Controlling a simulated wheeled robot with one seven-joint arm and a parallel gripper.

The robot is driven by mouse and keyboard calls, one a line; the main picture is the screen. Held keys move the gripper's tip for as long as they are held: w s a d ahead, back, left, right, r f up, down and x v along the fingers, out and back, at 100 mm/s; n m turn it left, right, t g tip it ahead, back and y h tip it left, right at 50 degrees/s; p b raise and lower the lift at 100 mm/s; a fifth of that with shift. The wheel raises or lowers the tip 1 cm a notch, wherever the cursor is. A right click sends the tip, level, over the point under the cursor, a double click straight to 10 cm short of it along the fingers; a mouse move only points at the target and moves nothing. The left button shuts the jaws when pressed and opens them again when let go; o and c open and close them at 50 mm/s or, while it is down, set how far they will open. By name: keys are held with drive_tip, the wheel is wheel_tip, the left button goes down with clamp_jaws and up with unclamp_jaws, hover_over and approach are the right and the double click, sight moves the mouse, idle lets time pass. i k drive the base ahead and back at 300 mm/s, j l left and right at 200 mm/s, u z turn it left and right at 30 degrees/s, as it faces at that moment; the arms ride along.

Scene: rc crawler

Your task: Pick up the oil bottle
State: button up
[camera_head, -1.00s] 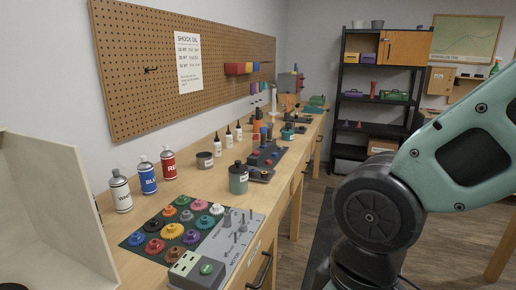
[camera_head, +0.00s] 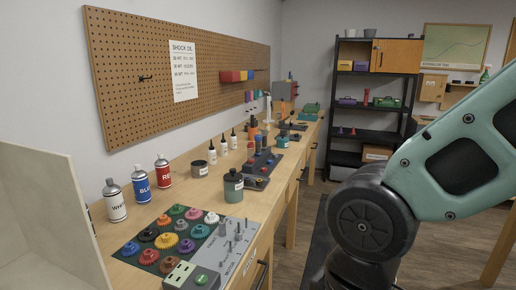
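Several bottles stand on the wooden workbench (camera_head: 187,195), and no label I can read says which is the oil bottle. A dark green jar-like bottle (camera_head: 233,189) with a dark cap and pale label stands nearer the front edge. My arm (camera_head: 400,190) fills the right side, but my gripper is outside the view. All these bottles stand upright, apart from my arm.
White, blue and red spray cans (camera_head: 140,184) stand at left by a pale panel (camera_head: 45,215). A gear board (camera_head: 165,240) lies at the bench front. A dark grey tin (camera_head: 199,169) stands near the small bottles. Shelves (camera_head: 362,110) stand behind; floor is open on the right.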

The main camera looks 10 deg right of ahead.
sight(233, 138)
drive_tip(key=i+l+z, duration=0.1)
drive_tip(key=z, duration=1.05)
drive_tip(key=i, duration=3.8)
drive_tip(key=i+u, duration=0.4)
drive_tip(key=i+l+u, duration=0.15)
drive_tip(key=u, duration=0.2)
drive_tip(key=i+l+u, duration=0.2)
drive_tip(key=u, duration=2.7)
drive_tip(key=l, duration=0.3)
drive_tip(key=k+l, duration=0.1)
drive_tip(key=l, duration=0.25)
